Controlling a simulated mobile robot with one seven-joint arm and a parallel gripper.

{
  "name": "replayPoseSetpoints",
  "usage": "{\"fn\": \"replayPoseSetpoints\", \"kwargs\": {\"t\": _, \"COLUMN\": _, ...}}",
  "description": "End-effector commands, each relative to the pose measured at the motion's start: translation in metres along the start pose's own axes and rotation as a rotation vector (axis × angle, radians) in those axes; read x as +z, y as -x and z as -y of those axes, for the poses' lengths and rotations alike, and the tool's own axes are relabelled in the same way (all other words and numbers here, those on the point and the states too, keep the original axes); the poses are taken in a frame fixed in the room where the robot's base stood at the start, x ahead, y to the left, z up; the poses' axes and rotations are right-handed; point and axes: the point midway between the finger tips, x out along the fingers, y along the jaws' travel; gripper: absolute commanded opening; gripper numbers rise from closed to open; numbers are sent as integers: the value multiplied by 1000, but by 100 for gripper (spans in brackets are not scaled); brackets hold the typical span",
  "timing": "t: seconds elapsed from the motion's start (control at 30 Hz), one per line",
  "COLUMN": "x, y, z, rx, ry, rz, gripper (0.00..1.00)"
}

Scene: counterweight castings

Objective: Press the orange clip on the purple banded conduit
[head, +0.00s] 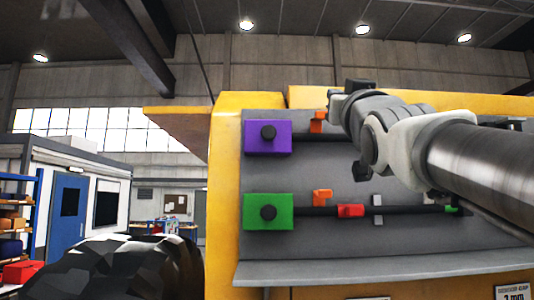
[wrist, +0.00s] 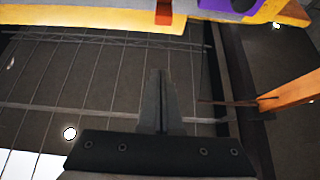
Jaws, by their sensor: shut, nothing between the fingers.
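The purple block (head: 268,138) with a black knob sits at the upper left of the grey panel. A dark conduit (head: 306,138) runs right from it, its farther part hidden behind my arm. An upright orange clip (head: 318,122) stands at this conduit, just right of the purple block. My gripper's dark end (head: 358,87) shows above and right of the clip, its fingers unclear there. In the wrist view my gripper (wrist: 161,72) has its fingers together, empty, apart from an orange-red piece (wrist: 163,12) and a purple shape (wrist: 213,12) at the top edge.
Below, a green block (head: 268,212) bears another dark conduit with an orange clip (head: 322,197), a red piece (head: 350,210) and a grey clip (head: 377,203). A grey ledge (head: 380,270) juts out beneath. The yellow housing (head: 224,190) edges the panel.

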Motion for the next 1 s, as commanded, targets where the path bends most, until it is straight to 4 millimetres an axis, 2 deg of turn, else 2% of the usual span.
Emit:
{"fn": "replayPoseSetpoints", "kwargs": {"t": 0.23, "x": 0, "y": -1, "z": 0, "rx": 0, "ry": 0, "rz": 1, "gripper": 0}}
{"fn": "replayPoseSetpoints", "kwargs": {"t": 0.37, "x": -1, "y": -9, "z": 0, "rx": 0, "ry": 0, "rz": 2, "gripper": 0}}
{"fn": "replayPoseSetpoints", "kwargs": {"t": 0.47, "x": -2, "y": -23, "z": 0, "rx": 1, "ry": 0, "rz": 3, "gripper": 0}}
{"fn": "replayPoseSetpoints", "kwargs": {"t": 0.87, "x": -3, "y": -103, "z": -1, "rx": 1, "ry": -1, "rz": 3, "gripper": 0}}
{"fn": "replayPoseSetpoints", "kwargs": {"t": 1.0, "x": 18, "y": -95, "z": 0, "rx": 0, "ry": 0, "rz": 4, "gripper": 0}}
